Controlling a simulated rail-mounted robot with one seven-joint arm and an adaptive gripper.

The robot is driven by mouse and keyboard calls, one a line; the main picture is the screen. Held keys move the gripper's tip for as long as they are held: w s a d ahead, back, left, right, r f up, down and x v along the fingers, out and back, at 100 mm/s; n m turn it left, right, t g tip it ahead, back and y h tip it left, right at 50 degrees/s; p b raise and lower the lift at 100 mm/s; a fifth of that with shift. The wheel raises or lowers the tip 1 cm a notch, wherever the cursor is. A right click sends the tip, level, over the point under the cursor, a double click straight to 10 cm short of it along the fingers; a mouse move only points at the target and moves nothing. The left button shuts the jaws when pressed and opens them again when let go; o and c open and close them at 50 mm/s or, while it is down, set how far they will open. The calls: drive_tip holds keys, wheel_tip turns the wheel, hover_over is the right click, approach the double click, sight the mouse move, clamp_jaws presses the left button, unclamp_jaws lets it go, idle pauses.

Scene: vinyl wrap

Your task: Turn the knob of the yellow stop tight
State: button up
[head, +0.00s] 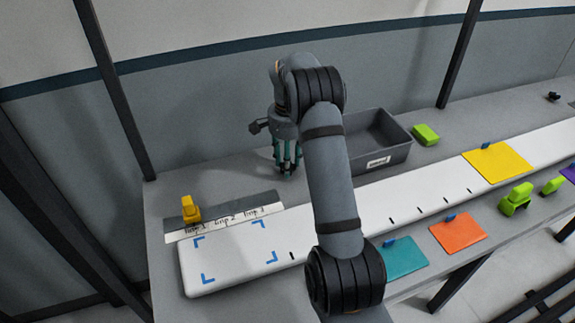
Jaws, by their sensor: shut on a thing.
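The yellow stop (191,209) sits upright on the left end of a grey and white labelled strip (262,199), on the left part of the bench. Its knob is too small to make out. My gripper (288,170) points down behind the strip, to the right of the stop and clearly apart from it. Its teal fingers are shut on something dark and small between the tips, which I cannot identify. My arm hides part of the bench to the right of the gripper.
A grey bin (398,150) stands right of my gripper, with a green block (425,134) beside it. A long white board (400,208) runs along the bench. Yellow (498,163), orange (459,233) and teal (404,260) sheets lie to the right.

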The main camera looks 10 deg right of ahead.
drive_tip(key=m+b, duration=0.1)
drive_tip(key=m, duration=0.3)
drive_tip(key=shift+b, duration=0.3)
drive_tip(key=shift+m+b, duration=0.45)
drive_tip(key=shift+m, duration=1.25)
drive_tip(key=o, duration=1.2)
drive_tip(key=shift+c, duration=0.2)
wheel_tip(320, 180, up, 12)
